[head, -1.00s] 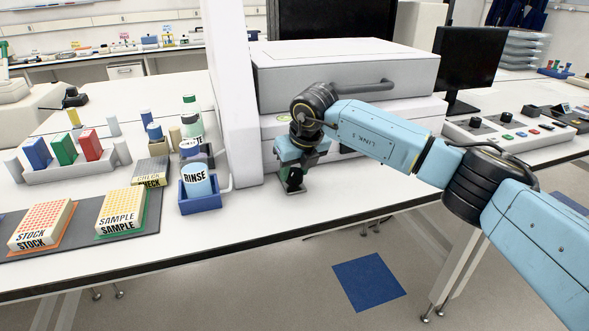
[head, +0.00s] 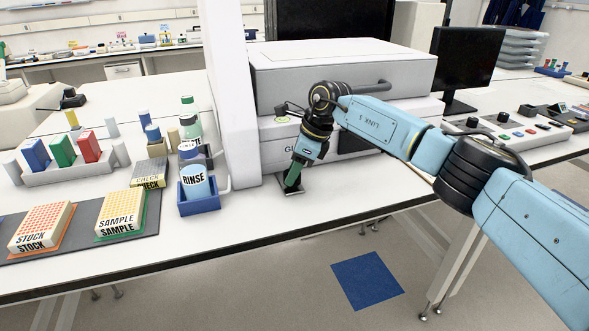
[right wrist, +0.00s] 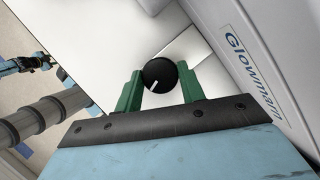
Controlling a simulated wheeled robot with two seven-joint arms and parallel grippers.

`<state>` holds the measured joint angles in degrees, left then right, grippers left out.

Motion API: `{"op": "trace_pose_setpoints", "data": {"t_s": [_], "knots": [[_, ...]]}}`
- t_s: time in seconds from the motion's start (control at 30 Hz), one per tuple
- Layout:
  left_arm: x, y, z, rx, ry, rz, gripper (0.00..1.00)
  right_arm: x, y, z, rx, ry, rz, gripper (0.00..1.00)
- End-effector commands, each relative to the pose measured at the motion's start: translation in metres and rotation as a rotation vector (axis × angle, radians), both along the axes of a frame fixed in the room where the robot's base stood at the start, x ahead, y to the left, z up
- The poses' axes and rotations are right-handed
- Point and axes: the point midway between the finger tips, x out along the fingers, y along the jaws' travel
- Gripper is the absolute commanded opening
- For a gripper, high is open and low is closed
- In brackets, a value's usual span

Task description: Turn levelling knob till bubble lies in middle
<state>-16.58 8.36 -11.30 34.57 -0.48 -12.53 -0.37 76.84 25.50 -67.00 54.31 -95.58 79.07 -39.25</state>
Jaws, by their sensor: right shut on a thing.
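The levelling knob (right wrist: 158,75) is round and black with a white mark pointing to the lower left in the right wrist view. It sits low by the front of the white Glowmarn machine (head: 385,112). My right gripper (right wrist: 157,80) has its green fingers on both sides of the knob and is shut on it. In the head view my right gripper (head: 291,184) reaches down to a small dark-edged plate (head: 290,193) and hides the knob. I cannot make out the bubble in either view. Small blue and black arm parts, seemingly my left arm, show at the far left of the wrist view, too small to read.
A blue holder (head: 201,205) with the RINSE bottle (head: 194,180) stands left of a white upright (head: 232,100). SAMPLE (head: 122,211) and STOCK (head: 40,228) racks lie farther left. The bench front right of the gripper is clear.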

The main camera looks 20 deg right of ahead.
Motion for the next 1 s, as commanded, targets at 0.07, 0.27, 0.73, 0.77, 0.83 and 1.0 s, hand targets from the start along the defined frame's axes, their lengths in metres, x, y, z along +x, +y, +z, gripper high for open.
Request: {"op": "trace_pose_setpoints", "data": {"t_s": [0.07, 0.27, 0.73, 0.77, 0.83, 1.0], "knots": [[0.000, 0.000, -0.001, 0.000, 0.000, 0.000, 0.36, 0.001, 0.000, 0.001, 0.001, -0.003, 0.049, 0.16], [0.000, 0.002, -0.003, 0.003, -0.001, -0.002, 0.36, 0.002, -0.001, 0.001, 0.000, -0.003, 0.153, 0.16], [0.001, 0.016, -0.002, 0.021, -0.001, -0.007, 0.36, 0.002, -0.001, 0.001, -0.001, -0.003, 0.227, 0.16], [0.001, 0.016, -0.002, 0.020, 0.000, -0.007, 0.36, 0.002, -0.001, 0.001, -0.001, -0.003, 0.227, 0.16], [0.000, 0.015, -0.002, 0.019, 0.000, -0.007, 0.36, 0.002, -0.001, 0.001, -0.001, -0.003, 0.227, 0.16], [0.000, 0.012, -0.003, 0.015, 0.000, -0.006, 0.36, 0.002, -0.001, 0.001, -0.002, -0.002, 0.226, 0.42]]}}
